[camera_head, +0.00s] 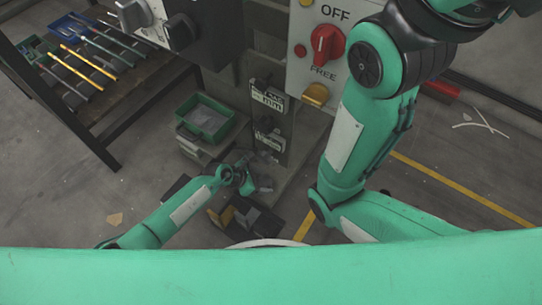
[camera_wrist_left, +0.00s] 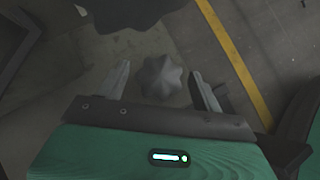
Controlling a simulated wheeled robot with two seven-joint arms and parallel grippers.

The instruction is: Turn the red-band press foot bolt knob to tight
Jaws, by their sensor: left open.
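A grey lobed knob (camera_wrist_left: 161,77) shows in the left wrist view, between the two fingers of my left gripper (camera_wrist_left: 161,90). The fingers stand apart, with a visible gap on each side of the knob. In the head view my left gripper (camera_head: 262,176) is low at the foot of the press column (camera_head: 275,130), and its own wrist hides most of the knob there. I cannot make out a red band or tight mark on this part. My right arm rises at the right and leaves the head view at the top; its gripper is not seen.
A panel (camera_head: 304,78) with a red OFF/FREE dial (camera_head: 327,44) is above. A green bin (camera_head: 206,118) stands left of the column. A tool table (camera_head: 109,96) is at upper left. A dark open box (camera_head: 243,219) is below the gripper. Yellow-lined floor lies right.

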